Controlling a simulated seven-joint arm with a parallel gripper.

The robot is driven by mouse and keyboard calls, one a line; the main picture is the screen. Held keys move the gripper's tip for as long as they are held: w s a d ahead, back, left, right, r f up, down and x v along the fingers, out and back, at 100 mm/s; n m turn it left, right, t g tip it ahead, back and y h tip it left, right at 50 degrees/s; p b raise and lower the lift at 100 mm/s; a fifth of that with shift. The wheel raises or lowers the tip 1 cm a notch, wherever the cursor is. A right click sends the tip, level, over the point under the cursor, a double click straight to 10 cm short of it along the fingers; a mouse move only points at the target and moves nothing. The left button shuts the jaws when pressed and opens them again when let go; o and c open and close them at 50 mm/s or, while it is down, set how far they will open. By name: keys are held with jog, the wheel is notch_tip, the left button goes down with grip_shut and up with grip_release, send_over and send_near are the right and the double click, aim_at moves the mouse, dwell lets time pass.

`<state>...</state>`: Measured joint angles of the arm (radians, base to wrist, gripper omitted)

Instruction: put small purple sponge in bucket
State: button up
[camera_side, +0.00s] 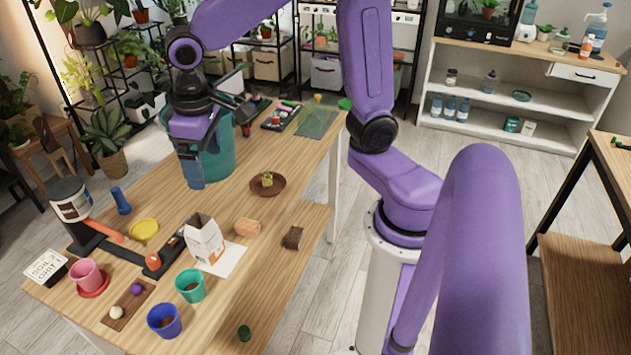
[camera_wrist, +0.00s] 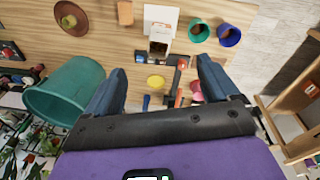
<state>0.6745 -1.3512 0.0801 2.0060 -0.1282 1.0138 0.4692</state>
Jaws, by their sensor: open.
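A small purple rounded piece (camera_side: 137,289), which may be the sponge, lies on a small wooden tray (camera_side: 118,312) beside a whitish ball, at the table's near left. I cannot make it out in the wrist view. The teal bucket (camera_side: 222,158) stands at the far side of the table, partly hidden behind my gripper. It also shows at the left of the wrist view (camera_wrist: 62,92). My gripper (camera_side: 191,182) hangs in front of the bucket, well above the tabletop and far from the purple piece. In the wrist view its fingers (camera_wrist: 160,75) are spread with nothing between them.
A white carton (camera_side: 205,242), a yellow dish (camera_side: 144,230), a green pot (camera_side: 190,285), a blue pot (camera_side: 164,320) and a pink pot (camera_side: 87,275) crowd the near left. A brown saucer (camera_side: 282,188) bears a small plant.

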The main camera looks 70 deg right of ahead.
jog(key=s+d+f+n, duration=0.1)
jog(key=s+n, duration=0.3)
jog(key=s, duration=0.5)
jog(key=s+d+f+n+g+y, duration=0.1)
jog(key=s+n, duration=0.4)
jog(key=s, duration=0.5)
jog(key=shift+s+d+f, duration=0.15)
jog(key=shift+d+f, duration=0.4)
jog(key=shift+d, duration=0.35)
